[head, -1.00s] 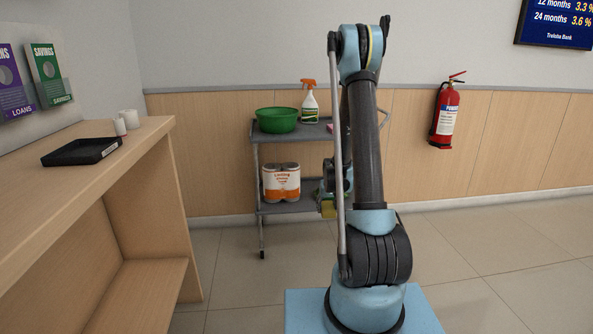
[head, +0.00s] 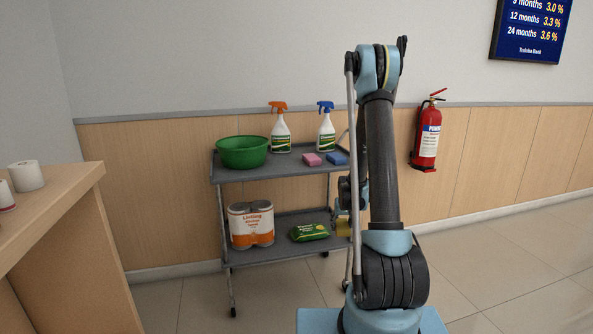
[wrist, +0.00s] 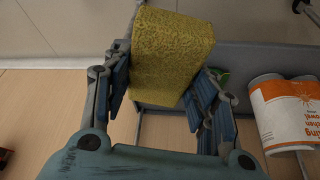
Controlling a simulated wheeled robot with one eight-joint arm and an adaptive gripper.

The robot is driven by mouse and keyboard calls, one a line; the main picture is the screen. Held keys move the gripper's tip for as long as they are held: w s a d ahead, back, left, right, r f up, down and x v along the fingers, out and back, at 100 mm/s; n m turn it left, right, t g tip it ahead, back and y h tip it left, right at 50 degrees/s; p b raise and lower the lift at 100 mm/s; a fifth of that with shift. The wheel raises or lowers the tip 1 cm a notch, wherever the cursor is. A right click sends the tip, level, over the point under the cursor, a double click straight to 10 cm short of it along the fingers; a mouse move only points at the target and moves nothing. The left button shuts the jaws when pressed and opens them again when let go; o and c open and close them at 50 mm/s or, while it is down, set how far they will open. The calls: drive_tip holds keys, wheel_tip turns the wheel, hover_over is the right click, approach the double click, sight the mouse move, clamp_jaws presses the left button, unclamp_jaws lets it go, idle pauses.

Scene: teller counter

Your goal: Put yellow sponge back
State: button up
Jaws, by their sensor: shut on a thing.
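My gripper (wrist: 164,72) is shut on a yellow sponge (wrist: 172,45), with one finger on each side of it in the wrist view. In the head view a small part of the yellow sponge (head: 343,228) shows left of my arm, near the right end of the cart's lower shelf; my arm hides the rest. The grey cart (head: 290,171) has two shelves. A pink sponge (head: 312,159) and a blue sponge (head: 336,158) lie side by side on its top shelf. I cannot tell whether the held sponge touches the cart.
The top shelf also holds a green bowl (head: 242,152) and two spray bottles (head: 280,134) (head: 326,132). The lower shelf holds paper towels (head: 251,225) and a green pack (head: 310,232). A wooden counter (head: 60,210) stands left, a fire extinguisher (head: 427,137) hangs right.

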drive_tip(key=shift+w+d, duration=0.3)
